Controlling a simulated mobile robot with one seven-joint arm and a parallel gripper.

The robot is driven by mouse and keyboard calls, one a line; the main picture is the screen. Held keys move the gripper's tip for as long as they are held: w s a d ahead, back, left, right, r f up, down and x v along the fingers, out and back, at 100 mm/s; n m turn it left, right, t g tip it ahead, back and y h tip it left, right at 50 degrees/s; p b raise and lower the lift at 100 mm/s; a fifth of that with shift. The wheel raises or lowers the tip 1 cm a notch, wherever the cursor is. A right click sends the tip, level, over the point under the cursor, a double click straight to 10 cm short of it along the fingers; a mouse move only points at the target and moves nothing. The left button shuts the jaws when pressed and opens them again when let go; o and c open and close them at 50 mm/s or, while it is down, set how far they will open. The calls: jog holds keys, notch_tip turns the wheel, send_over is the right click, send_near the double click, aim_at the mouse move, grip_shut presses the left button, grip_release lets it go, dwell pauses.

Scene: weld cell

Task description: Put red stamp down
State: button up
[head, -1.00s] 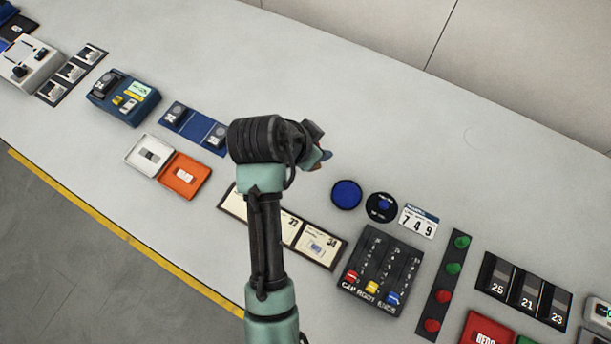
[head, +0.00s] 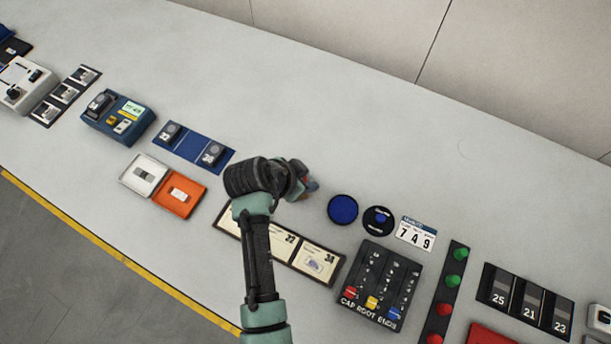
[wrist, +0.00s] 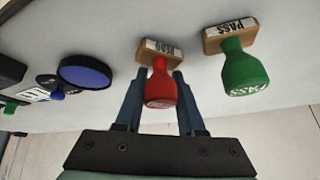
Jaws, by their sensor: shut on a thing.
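The red stamp (wrist: 160,84) is between the two fingers of my gripper (wrist: 157,98) in the wrist view, and the gripper is shut on its red handle. Its wooden base with a lettered white label points to the pale tabletop. The base is at or close to the surface; I cannot tell whether it touches. A green stamp (wrist: 242,70) labelled PASS is beside it on the right in the wrist view, apart from my fingers. In the head view my gripper (head: 306,188) is left of the round blue pad (head: 342,209), and my wrist mostly hides the stamps.
A black round dial (head: 379,220) and a number card (head: 416,235) lie right of the pad. A framed card strip (head: 318,262) and a blue tray (head: 189,146) lie near my arm. The tabletop (head: 330,120) behind my gripper is clear.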

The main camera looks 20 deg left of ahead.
jog(key=shift+f, duration=0.15)
jog(key=o, duration=1)
jog(key=shift+o, duration=0.2)
